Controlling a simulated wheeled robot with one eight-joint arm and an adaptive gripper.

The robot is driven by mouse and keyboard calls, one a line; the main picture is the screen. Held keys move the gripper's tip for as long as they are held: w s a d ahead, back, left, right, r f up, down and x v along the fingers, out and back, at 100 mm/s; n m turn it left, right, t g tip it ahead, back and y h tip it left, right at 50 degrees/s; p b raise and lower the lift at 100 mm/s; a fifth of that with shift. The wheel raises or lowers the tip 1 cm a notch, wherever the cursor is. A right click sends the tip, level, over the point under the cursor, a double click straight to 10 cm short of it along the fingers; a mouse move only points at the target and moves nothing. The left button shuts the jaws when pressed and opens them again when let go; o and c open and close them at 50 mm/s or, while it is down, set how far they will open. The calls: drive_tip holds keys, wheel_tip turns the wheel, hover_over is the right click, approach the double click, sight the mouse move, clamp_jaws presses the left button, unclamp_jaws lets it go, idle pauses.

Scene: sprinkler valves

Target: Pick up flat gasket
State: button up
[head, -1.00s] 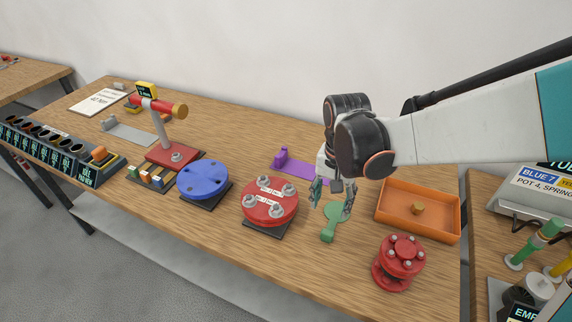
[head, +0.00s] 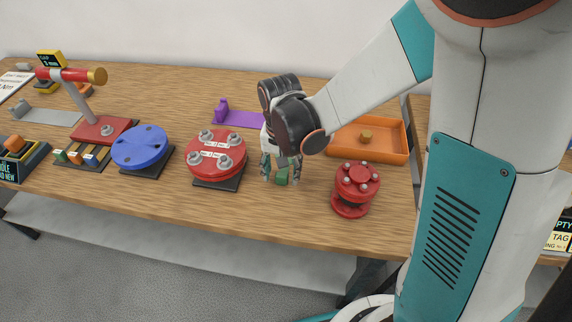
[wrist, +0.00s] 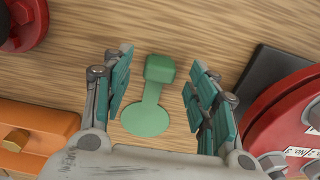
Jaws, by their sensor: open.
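The flat gasket (wrist: 146,118) is a green disc with a stem and a raised block-shaped tab. It lies on the wooden table. In the wrist view it lies between the two fingers of my gripper (wrist: 160,95), with bare table on both sides of it. The fingers are open and I see no contact with it. In the head view my gripper (head: 281,178) points down over the gasket, and only its green tab (head: 282,177) shows; the disc is hidden behind the gripper.
A red bolted flange (head: 215,155) stands left of the gripper, and a red valve body (head: 353,190) stands to the right. An orange tray (head: 385,152) with a brass nut is behind right. A purple bracket (head: 236,117) lies behind. A blue disc (head: 140,147) is further left.

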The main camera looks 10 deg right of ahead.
wheel_tip(320, 180, down, 2)
drive_tip(key=shift+f+b, duration=0.25)
drive_tip(key=shift+b, duration=0.05)
drive_tip(key=shift+c, duration=0.5)
drive_tip(key=c, duration=1)
drive_tip(key=shift+o, duration=0.2)
drive_tip(key=shift+r, duration=0.2)
wheel_tip(320, 180, up, 20)
drive_tip(key=p, duration=0.7)
